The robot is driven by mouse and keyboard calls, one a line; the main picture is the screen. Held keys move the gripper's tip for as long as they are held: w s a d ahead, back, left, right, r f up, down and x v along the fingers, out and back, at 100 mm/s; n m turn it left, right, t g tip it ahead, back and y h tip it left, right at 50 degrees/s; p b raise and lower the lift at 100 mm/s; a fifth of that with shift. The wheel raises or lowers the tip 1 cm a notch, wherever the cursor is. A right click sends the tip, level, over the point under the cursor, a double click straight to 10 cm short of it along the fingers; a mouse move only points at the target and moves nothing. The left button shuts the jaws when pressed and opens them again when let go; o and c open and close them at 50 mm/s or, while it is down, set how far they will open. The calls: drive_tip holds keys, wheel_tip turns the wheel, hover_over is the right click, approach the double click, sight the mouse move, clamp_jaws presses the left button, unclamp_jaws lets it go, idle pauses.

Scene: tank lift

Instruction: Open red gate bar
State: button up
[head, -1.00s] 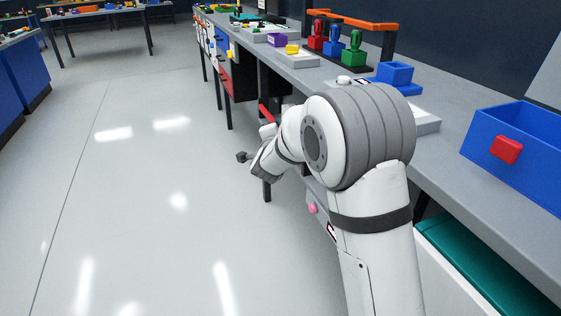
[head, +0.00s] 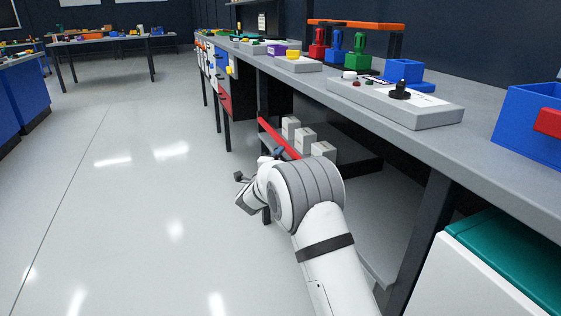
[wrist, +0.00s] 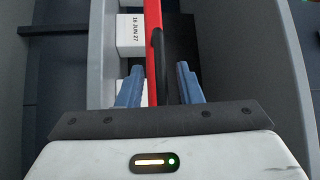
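The red gate bar (head: 279,138) runs slanting across the front of a low shelf bay under the bench in the head view. In the wrist view the red gate bar (wrist: 152,45) runs up and down the picture, with a dark strip along its right side. My gripper (wrist: 159,84) is open, with its two blue fingers apart. The bar shows in the gap between them, closer to the left finger; I cannot tell how deep it sits. In the head view my gripper (head: 279,152) is mostly hidden by my arm, at the bar's lower near end.
White boxes (head: 304,139) stand on the shelf behind the bar; one dated white box (wrist: 131,35) shows in the wrist view. The bench top (head: 455,140) overhangs the bay, with a dark leg (head: 425,225) at right. The floor (head: 120,210) at left is clear.

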drive_tip(key=shift+w+d+r, duration=0.15)
drive_tip(key=shift+w, duration=0.2)
drive_tip(key=shift+c, duration=0.5)
clamp_jaws()
